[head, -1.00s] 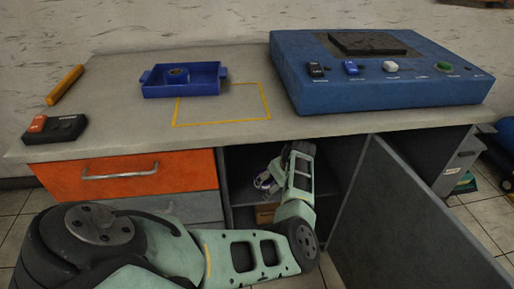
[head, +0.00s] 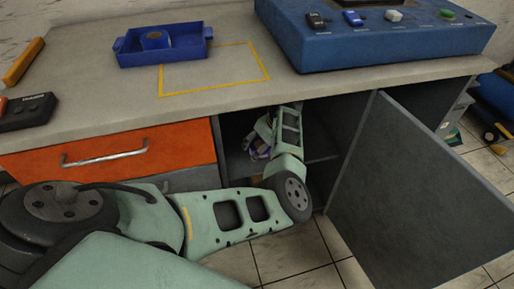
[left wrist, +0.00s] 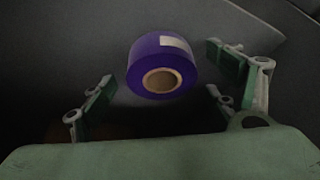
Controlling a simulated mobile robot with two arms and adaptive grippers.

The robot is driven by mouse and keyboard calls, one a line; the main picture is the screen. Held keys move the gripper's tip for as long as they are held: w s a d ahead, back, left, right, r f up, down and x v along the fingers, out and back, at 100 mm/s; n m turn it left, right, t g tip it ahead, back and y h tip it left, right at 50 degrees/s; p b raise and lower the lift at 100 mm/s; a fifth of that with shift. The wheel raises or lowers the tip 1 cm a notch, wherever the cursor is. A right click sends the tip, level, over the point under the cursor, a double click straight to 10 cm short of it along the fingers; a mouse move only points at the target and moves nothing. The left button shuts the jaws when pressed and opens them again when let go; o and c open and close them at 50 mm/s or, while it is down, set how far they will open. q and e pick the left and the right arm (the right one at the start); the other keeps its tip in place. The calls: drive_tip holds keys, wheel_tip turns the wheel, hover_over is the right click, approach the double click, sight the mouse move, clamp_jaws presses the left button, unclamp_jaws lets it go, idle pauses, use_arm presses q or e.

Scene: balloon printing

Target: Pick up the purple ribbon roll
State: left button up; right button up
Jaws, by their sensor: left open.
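The purple ribbon roll (left wrist: 150,52) has a brown cardboard core and a pale label. In the left wrist view it stands between the two spread fingers of my left gripper (left wrist: 162,79), with gaps on both sides. The fingers have green pads and are open, and nothing is held. In the head view my left arm reaches into the open cupboard under the table, and the left gripper (head: 262,136) is small and dark inside it. A bit of purple shows beside the gripper there, too small to make out clearly. My right gripper is not in view.
The cupboard door (head: 430,190) stands open to the right of my arm. An orange drawer (head: 110,150) is to the left. On the table are a blue tray (head: 185,52), a yellow outlined square and a blue machine (head: 390,45) with buttons. A shelf runs inside the cupboard.

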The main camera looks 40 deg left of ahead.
use_arm(q)
drive_tip(key=shift+a, duration=0.1)
drive_tip(key=c, duration=1.3)
drive_tip(key=shift+o, duration=0.2)
